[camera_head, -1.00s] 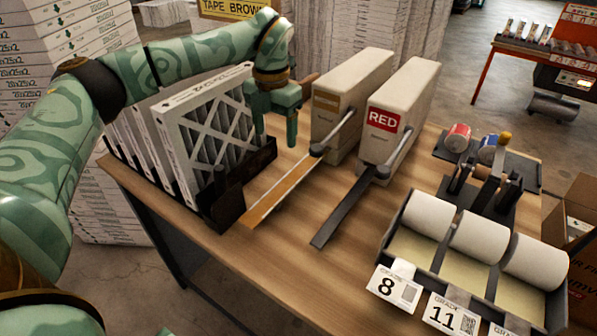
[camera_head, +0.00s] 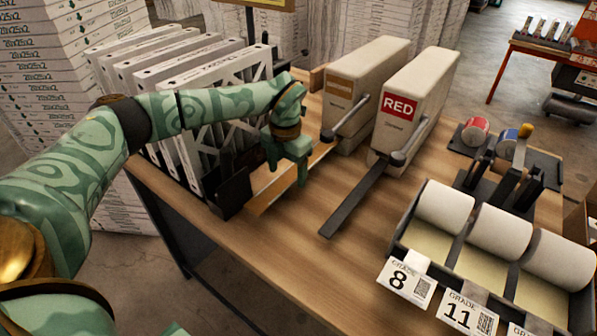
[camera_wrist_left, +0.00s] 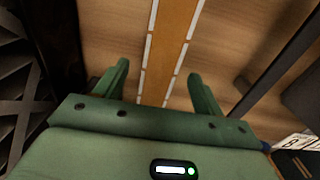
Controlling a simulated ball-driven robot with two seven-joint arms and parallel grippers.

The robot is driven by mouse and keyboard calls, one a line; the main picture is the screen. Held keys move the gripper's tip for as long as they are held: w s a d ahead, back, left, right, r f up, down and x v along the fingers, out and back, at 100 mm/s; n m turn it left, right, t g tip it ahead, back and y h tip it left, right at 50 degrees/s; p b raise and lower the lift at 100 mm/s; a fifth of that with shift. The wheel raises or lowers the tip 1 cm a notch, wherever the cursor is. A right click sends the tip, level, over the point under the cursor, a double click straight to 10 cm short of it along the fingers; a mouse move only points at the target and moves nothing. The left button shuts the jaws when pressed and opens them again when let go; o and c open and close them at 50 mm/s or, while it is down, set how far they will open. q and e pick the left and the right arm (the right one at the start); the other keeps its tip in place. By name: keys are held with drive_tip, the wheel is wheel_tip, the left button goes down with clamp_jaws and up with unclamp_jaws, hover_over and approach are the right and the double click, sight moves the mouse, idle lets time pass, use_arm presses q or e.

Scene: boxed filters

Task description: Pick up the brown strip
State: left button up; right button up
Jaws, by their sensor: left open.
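The brown strip (camera_head: 268,200) extends from the front of the cream dispenser with a brown label (camera_head: 362,72) toward the table's front edge. My left gripper (camera_head: 287,172) is open over the strip and hides part of its middle. In the left wrist view, the strip (camera_wrist_left: 172,40) runs lengthwise between the two open fingers (camera_wrist_left: 158,78), with white marks along both its sides. Nothing is held. I cannot tell whether the fingertips touch the table or strip. My right gripper is not in view.
A rack of upright filters (camera_head: 185,85) stands left of the strip. To the right are the RED dispenser (camera_head: 420,85) with its dark strip (camera_head: 352,200), and a holder with white rolls (camera_head: 500,232). Bare wood (camera_head: 300,235) lies in front.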

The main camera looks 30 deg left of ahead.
use_arm(q)
drive_tip(key=shift+f, duration=0.1)
drive_tip(key=c, duration=0.9)
